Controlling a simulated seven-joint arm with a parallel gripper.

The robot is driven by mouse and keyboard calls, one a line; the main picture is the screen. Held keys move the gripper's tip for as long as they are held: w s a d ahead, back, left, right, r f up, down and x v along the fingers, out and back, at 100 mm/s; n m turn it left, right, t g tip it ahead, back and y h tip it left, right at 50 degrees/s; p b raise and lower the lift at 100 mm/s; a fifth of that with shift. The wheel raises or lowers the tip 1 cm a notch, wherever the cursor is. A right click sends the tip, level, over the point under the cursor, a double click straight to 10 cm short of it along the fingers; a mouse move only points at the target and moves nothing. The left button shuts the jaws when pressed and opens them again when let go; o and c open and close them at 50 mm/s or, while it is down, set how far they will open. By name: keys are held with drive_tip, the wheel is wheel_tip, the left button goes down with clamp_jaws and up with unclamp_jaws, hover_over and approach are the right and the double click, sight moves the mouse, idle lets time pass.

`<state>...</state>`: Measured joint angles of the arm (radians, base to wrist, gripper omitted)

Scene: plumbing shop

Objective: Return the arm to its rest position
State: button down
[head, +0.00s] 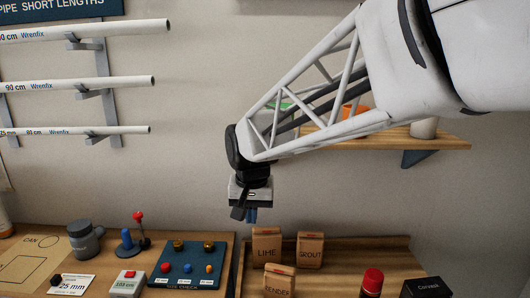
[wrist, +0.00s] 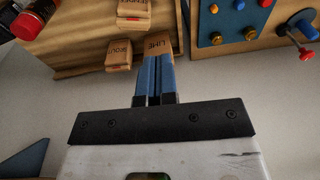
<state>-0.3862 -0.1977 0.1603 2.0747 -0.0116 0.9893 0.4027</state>
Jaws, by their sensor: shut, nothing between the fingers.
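My arm reaches in from the upper right in the head view, and my gripper (head: 251,215) hangs from its end, pointing down. In the wrist view the blue fingers of my gripper (wrist: 154,60) are side by side and shut, with nothing between them. The gripper is in the air above and a little left of the LIME box (head: 266,245) in the head view. In the wrist view the LIME box (wrist: 159,43) shows just beyond the fingertips; I cannot tell the exact gap.
The GROUT box (head: 310,248) and the RENDER box (head: 279,281) stand near the LIME box. A red-capped can (head: 371,281) is at the right. The size-check board (head: 187,266) lies left. A wall shelf (head: 430,138) is behind my arm. White pipes (head: 85,84) hang left.

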drive_tip(key=s+d+f, duration=0.2)
drive_tip(key=s+d, duration=0.9)
drive_tip(key=s+d+f+t, duration=0.1)
drive_tip(key=s+d+f, duration=0.1)
drive_tip(key=s+d, duration=0.8)
drive_tip(key=shift+s+d+f+h, duration=0.15)
drive_tip(key=shift+s+d+h, duration=0.2)
drive_tip(key=shift+s, duration=0.8)
